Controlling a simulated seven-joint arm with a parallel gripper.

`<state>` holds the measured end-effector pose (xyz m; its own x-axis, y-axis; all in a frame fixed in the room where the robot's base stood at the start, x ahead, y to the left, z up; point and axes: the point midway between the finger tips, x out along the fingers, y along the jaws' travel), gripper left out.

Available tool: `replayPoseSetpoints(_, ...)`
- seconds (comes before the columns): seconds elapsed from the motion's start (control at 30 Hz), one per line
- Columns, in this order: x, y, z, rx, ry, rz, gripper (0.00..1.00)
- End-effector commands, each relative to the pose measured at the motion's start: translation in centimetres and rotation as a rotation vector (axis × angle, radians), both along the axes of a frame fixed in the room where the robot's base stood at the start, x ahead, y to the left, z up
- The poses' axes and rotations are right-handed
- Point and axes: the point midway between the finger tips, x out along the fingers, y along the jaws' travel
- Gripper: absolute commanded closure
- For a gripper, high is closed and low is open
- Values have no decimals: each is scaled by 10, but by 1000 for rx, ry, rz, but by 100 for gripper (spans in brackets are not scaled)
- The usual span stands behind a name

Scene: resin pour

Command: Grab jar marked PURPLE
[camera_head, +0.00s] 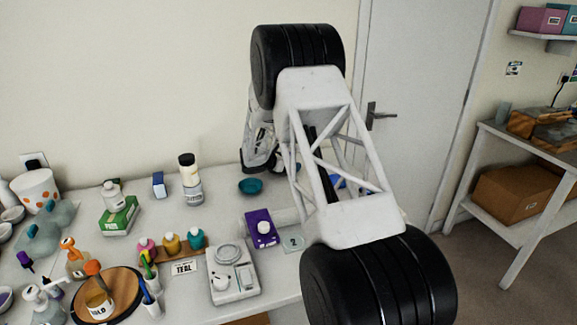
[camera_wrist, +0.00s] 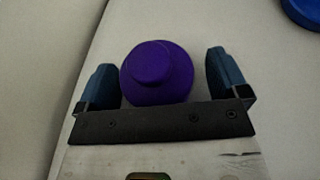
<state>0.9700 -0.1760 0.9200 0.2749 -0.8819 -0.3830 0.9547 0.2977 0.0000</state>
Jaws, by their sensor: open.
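A round purple thing (camera_wrist: 157,74) with a smaller raised round top sits between my fingers in the wrist view. It looks like a lidded jar seen from above, and no label is readable on it. My gripper (camera_wrist: 163,80) is open, with one blue fingertip on each side of it. A gap shows at the right finger; the left finger is close, and I cannot tell whether it touches. In the head view my gripper is at the back of the table, partly behind my arm, and the purple thing is hidden there.
A blue round thing (camera_wrist: 302,12) lies at the wrist view's upper right. In the head view, a teal bowl (camera_head: 250,186), a purple box (camera_head: 260,228), a white scale (camera_head: 232,275) and a stacked bottle (camera_head: 190,180) stand on the table. The wall is close behind.

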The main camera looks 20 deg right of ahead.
Motion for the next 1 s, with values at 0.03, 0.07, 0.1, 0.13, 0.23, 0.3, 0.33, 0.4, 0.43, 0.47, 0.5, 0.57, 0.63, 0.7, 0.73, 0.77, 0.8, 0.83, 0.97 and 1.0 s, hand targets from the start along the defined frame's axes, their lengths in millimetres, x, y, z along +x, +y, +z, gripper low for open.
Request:
replayPoseSetpoints(0.03, 0, 0, 0, 0, 0, 0, 7)
replayPoseSetpoints(0.07, 0, 0, 0, 0, 0, 0, 7)
replayPoseSetpoints(0.1, 0, 0, 0, 0, 0, 0, 7)
replayPoseSetpoints(0.13, 0, 0, 0, 0, 0, 0, 7)
replayPoseSetpoints(0.23, 0, 0, 0, 0, 0, 0, 7)
replayPoseSetpoints(0.3, 0, 0, 0, 0, 0, 0, 7)
replayPoseSetpoints(0.33, 0, 0, 0, 0, 0, 0, 10)
replayPoseSetpoints(0.4, 0, 0, 0, 0, 0, 0, 21)
replayPoseSetpoints(0.43, 0, 0, 0, 0, 0, 0, 26)
replayPoseSetpoints(0.47, 0, 0, 0, 0, 0, 0, 30)
replayPoseSetpoints(0.5, 0, 0, 0, 0, 0, 0, 36)
replayPoseSetpoints(0.57, 0, 0, 0, 0, 0, 0, 45)
replayPoseSetpoints(0.63, 0, 0, 0, 0, 0, 0, 56)
replayPoseSetpoints(0.7, 0, 0, 1, -1, -1, 0, 65)
replayPoseSetpoints(0.73, 0, 0, 1, -1, -1, 0, 65)
replayPoseSetpoints(0.77, 0, 0, 1, -1, -1, 0, 65)
replayPoseSetpoints(0.8, 0, 0, 1, -1, -1, 0, 65)
replayPoseSetpoints(0.83, 0, 0, 1, -1, -1, 0, 65)
replayPoseSetpoints(0.97, 0, 0, 1, -1, -1, 0, 65)
replayPoseSetpoints(1.0, 0, 0, 2, -1, -1, 0, 65)
